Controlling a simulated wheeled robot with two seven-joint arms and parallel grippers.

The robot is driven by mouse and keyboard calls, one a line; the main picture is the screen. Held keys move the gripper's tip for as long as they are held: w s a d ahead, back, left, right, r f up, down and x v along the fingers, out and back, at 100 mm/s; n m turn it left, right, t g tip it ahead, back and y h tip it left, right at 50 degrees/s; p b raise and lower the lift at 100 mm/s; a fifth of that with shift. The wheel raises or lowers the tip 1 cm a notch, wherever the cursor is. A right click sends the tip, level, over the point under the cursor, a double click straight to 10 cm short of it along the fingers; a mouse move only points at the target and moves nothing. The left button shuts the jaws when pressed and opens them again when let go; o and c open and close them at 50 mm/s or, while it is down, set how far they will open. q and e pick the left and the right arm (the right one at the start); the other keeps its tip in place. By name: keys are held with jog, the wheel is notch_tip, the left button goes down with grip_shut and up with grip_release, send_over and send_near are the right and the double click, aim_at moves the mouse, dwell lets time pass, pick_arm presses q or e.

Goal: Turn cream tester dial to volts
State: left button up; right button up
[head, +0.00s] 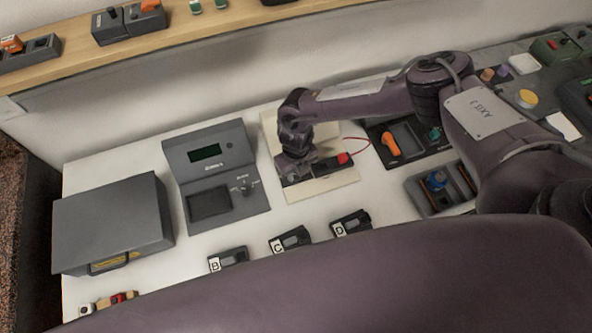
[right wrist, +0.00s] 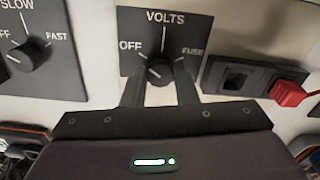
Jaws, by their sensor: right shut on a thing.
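The cream tester (head: 330,191) lies on the white table, with a dark panel on it. My right gripper (head: 297,172) reaches down over it and hides its dial in the head view. In the right wrist view the black dial knob (right wrist: 160,70) sits on a dark plate (right wrist: 188,30) marked OFF, VOLTS and FUSE. My right gripper (right wrist: 160,92) is shut on this knob, one finger on each side. A white line on the knob shows, but I cannot tell surely which mark it points to. My left gripper is not in view.
A red plug (right wrist: 292,92) sits in the socket block (right wrist: 238,78) right of the dial. A grey device (head: 207,153) with a SLOW/FAST dial (right wrist: 30,54) stands to the left. Small labelled blocks (head: 290,239) line the front. A grey case (head: 110,222) is far left.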

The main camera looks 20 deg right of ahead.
jog(key=m, duration=1)
jog(key=shift+d+r+m, duration=0.1)
jog(key=shift+m, duration=0.3)
jog(key=shift+p, duration=0.3)
jog(key=shift+w, duration=0.1)
jog(key=o, duration=1)
notch_tip(320, 180, up, 8)
jog(key=shift+f+b, duration=0.15)
jog(key=shift+b, duration=0.3)
